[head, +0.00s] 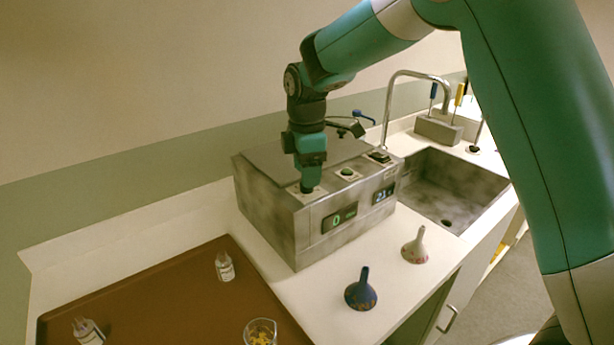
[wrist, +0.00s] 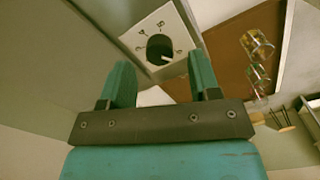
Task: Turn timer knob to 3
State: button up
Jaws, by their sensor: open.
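The timer knob (wrist: 159,48) is a dark round knob on a white dial plate (wrist: 142,24) with printed marks, in the wrist view. It sits on top of the grey metal box (head: 270,222). My gripper (wrist: 160,82) is open, its two teal fingers pointing toward the dial, one toward each side of the knob. I cannot tell whether they touch it. In the head view my gripper (head: 307,188) is directly over the box's left top corner and hides most of that knob. The box front has a green display (head: 339,217) that seems to read 0.
A second dark knob (head: 347,172) and a second display (head: 384,193) are on the box. A brown tray (head: 150,290) with bottles and a beaker (head: 260,333) lies left. Two funnels (head: 361,290) stand in front. A sink (head: 450,190) is at right.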

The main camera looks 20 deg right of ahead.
jog(key=shift+f, duration=1.3)
jog(key=c, duration=0.9)
